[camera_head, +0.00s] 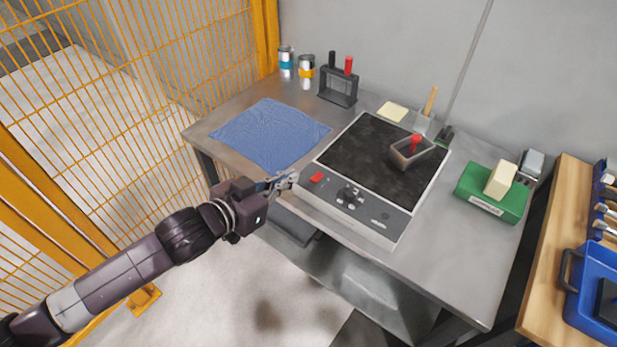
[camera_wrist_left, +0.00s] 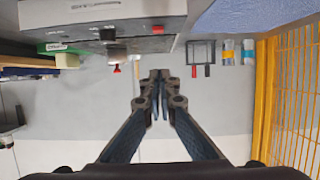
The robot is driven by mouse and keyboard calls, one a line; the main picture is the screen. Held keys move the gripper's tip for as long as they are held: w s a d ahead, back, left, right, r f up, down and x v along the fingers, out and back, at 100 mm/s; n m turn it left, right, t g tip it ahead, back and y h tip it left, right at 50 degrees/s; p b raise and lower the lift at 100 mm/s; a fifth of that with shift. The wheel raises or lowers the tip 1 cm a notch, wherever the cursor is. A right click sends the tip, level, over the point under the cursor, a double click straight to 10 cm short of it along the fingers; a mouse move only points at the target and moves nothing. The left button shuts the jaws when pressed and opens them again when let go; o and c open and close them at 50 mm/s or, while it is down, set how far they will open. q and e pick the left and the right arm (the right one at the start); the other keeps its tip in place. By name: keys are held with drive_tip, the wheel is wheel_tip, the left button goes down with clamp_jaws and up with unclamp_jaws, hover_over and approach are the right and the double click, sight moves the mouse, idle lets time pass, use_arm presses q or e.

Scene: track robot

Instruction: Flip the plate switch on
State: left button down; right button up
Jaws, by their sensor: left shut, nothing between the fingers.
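I cannot tell the switch's position. My left gripper (camera_head: 290,180) is shut and empty, just left of the switch and apart from it. In the left wrist view, which is upside down, the shut fingers (camera_wrist_left: 160,76) lie below the red switch (camera_wrist_left: 157,29) in the picture. My right gripper is not in view.
A grey mould with a red knob (camera_head: 408,157) sits on the hot plate. A blue cloth (camera_head: 268,134), cans (camera_head: 306,66), a black rack (camera_head: 339,86) and a green block (camera_head: 490,197) stand around it. A yellow mesh fence (camera_head: 130,90) is at left.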

use_arm(q)
hover_over(309, 187)
wheel_tip(309, 187, down, 3)
drive_tip(key=shift+r+p, duration=0.1)
drive_tip(key=shift+p, duration=0.2)
wheel_tip(309, 187, down, 3)
drive_tip(key=shift+f, duration=0.6)
